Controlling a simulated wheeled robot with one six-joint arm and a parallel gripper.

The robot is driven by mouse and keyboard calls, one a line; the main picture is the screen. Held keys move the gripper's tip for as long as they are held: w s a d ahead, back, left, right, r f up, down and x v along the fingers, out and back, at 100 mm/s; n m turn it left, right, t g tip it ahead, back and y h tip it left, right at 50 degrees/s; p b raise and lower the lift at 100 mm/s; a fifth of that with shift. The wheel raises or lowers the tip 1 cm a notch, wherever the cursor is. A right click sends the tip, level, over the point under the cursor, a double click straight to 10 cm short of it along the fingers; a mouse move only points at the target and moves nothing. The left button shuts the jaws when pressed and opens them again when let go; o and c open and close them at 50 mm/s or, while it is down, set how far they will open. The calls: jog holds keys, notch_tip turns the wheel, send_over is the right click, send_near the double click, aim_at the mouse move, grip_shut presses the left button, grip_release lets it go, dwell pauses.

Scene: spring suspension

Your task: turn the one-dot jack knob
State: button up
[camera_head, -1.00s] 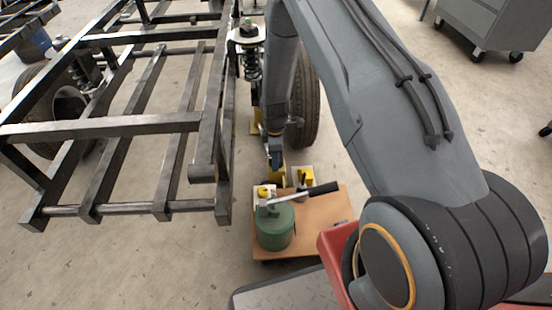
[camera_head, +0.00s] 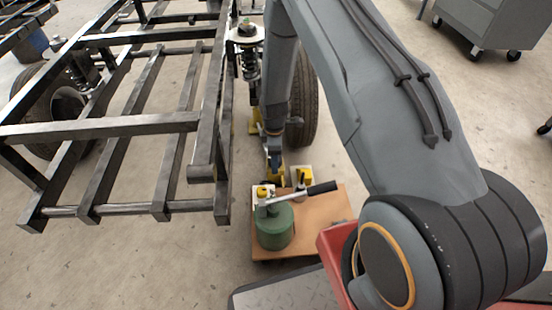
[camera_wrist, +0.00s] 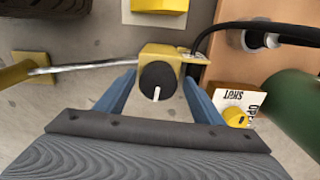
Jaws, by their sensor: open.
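A black round knob (camera_wrist: 157,80) with a white pointer line is on a yellow block (camera_wrist: 166,56) in the wrist view. A smaller yellow knob (camera_wrist: 236,117) is beside a white SHUT/OPEN label (camera_wrist: 240,97) to the right. I cannot make out dots clearly on either knob. My gripper (camera_wrist: 158,88) is open, with one blue finger on each side of the black knob; I cannot tell whether they touch it. In the head view my gripper (camera_head: 274,158) is low at the yellow jack parts (camera_head: 278,177), and the black knob is hidden there.
A green cylinder (camera_head: 275,230) with a black-gripped lever (camera_head: 318,189) stands on a brown board (camera_head: 325,220) close by. A tire (camera_head: 305,100) and a black steel frame (camera_head: 222,130) flank my arm. A metal rod (camera_wrist: 90,67) reaches the yellow block.

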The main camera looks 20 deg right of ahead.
jog(key=shift+r, duration=0.1)
notch_tip(320, 180, up, 8)
jog(key=p, duration=0.2)
jog(key=shift+f+p, duration=0.2)
jog(key=shift+p, duration=0.15)
